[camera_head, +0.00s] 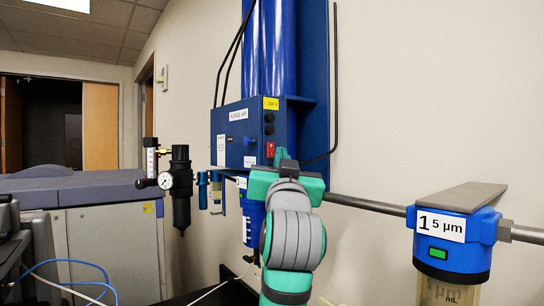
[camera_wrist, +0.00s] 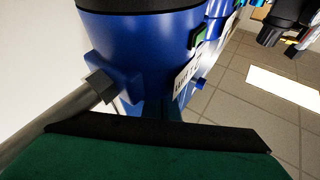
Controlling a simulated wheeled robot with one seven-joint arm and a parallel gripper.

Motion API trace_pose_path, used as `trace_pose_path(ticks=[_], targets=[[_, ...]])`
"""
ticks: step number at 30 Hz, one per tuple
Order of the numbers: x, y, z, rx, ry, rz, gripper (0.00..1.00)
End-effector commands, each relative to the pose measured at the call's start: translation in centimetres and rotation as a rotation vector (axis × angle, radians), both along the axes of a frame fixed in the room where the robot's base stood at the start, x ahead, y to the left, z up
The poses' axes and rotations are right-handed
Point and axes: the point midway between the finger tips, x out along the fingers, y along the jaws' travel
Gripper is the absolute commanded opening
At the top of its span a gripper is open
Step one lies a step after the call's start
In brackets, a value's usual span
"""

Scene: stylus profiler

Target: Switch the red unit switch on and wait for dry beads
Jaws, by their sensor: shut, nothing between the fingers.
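The red unit switch (camera_head: 270,151) sits on the side face of a blue purge air unit (camera_head: 232,145) on the wall, below round black knobs. From here I cannot tell whether it is on or off. My gripper (camera_head: 284,156) is at the end of my raised green and grey arm, just right of and below the switch in the picture. It is shut and empty; I cannot tell whether it touches the unit. In the wrist view its dark edge lies below a blue filter housing. I cannot make out the beads.
A grey pipe (camera_head: 365,204) runs right to a blue-capped filter labelled 1, 5 µm (camera_head: 452,232). A black regulator with a gauge (camera_head: 181,182) hangs at left. The wrist view shows the blue housing (camera_wrist: 140,50) close up, its pipe (camera_wrist: 65,118) and tiled floor (camera_wrist: 240,105).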

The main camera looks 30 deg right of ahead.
Motion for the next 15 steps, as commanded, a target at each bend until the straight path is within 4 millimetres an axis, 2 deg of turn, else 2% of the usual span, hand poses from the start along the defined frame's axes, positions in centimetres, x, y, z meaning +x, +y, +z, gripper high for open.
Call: trace_pose_path(ticks=[15], targets=[[0.58,0.1,-0.09,0.0,0.001,0.001,0.0]])
